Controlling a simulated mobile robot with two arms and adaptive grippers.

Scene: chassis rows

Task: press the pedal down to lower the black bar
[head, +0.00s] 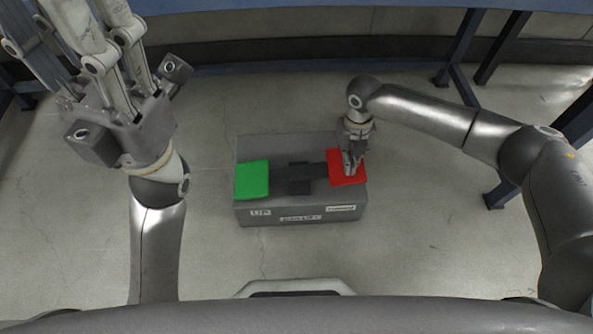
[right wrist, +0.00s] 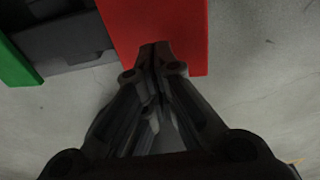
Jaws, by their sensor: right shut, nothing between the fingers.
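A grey pedal box stands on the floor with a green pedal (head: 252,180) at its left and a red pedal (head: 340,180) at its right. A black bar (head: 299,172) lies between the two pedals. My right gripper (head: 350,170) points down over the red pedal, shut and empty. In the right wrist view its closed fingertips (right wrist: 154,46) overlap the near edge of the red pedal (right wrist: 155,22). Whether they touch it cannot be told. My left gripper (head: 95,55) is raised at the upper left, fingers spread, away from the box; its upper fingers are cut off.
The box front (head: 300,213) carries a label reading UP under the green pedal, and other labels too small to read. Blue frame legs (head: 458,50) stand at the back right. The floor around the box is clear.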

